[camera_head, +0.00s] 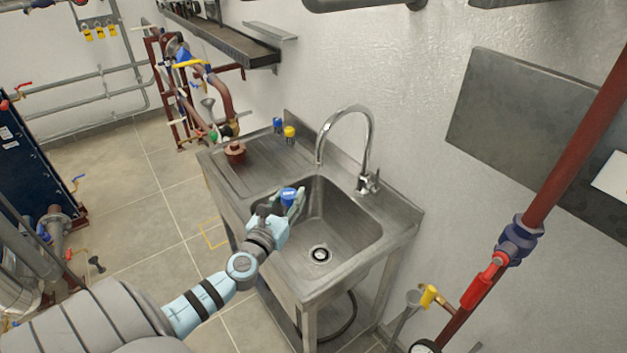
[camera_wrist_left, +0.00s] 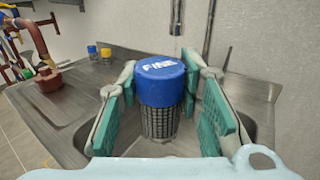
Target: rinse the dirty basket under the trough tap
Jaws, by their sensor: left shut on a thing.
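My left gripper (camera_head: 280,209) is shut on a basket with a blue cap (camera_head: 289,194), over the left part of the sink basin (camera_head: 335,240). In the left wrist view the basket (camera_wrist_left: 160,122) stands upright between the teal finger pads, its cap marked "FINE" and its dark mesh body below. I cannot tell how dirty the mesh is. The curved chrome tap (camera_head: 345,140) rises at the back of the sink, to the right of the basket. I cannot make out any water running from it. My right gripper is not in view.
On the drainboard (camera_head: 247,178) stand a blue-capped item (camera_head: 278,125), a yellow-capped item (camera_head: 289,135) and a reddish-brown fitting (camera_head: 235,152). A red-brown pipe (camera_head: 575,145) with a blue valve crosses the right side. The basin around its drain (camera_head: 320,254) is empty.

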